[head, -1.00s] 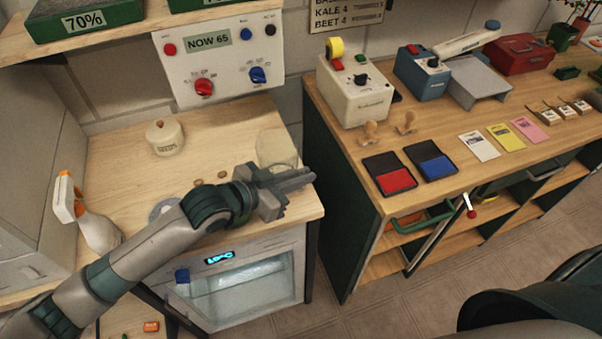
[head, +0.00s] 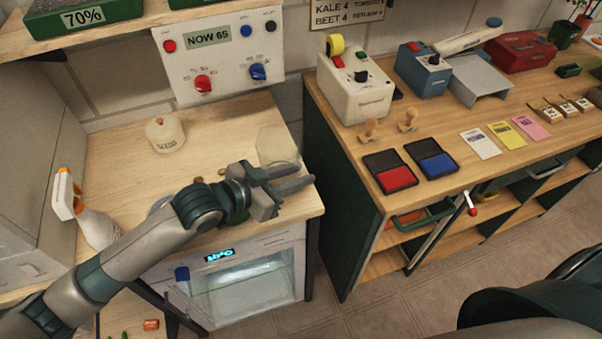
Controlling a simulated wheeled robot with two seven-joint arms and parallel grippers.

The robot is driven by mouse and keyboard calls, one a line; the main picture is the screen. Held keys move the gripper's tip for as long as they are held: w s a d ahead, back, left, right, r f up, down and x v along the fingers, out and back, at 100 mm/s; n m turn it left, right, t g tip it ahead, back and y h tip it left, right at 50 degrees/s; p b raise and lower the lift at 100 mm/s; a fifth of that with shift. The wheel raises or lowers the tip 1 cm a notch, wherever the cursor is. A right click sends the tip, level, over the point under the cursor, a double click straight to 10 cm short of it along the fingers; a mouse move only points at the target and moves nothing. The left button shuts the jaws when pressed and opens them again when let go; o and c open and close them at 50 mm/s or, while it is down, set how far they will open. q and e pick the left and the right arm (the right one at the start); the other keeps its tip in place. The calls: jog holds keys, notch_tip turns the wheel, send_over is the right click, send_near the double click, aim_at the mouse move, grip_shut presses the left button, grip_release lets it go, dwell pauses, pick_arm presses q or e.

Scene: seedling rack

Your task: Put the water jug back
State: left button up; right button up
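A pale, see-through vessel (head: 277,146), which looks like the water jug, stands at the right end of the left wooden counter (head: 225,120). Its lower part is hidden behind my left gripper. My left gripper (head: 305,174) is in front of it, over the counter's right front corner. Its two fingers point right with a gap between them, and I see nothing held there. I cannot tell whether the upper finger touches the vessel. My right gripper is not in view.
A lidded seeds jar (head: 165,135) and a spray bottle (head: 88,212) stand on the left counter. A glass-fronted cabinet (head: 240,285) is below. The right bench holds a beige machine (head: 352,92) and ink pads (head: 390,172). A gap separates the counters.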

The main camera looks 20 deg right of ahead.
pick_arm(q)
jog(key=b+v, duration=0.2)
jog(key=v, duration=0.8)
jog(key=shift+a, duration=0.2)
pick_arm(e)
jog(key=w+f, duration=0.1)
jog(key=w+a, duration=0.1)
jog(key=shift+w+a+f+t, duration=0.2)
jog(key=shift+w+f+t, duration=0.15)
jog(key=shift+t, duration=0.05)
pick_arm(q)
jog(key=shift+s+r, duration=0.1)
jog(key=shift+s, duration=0.05)
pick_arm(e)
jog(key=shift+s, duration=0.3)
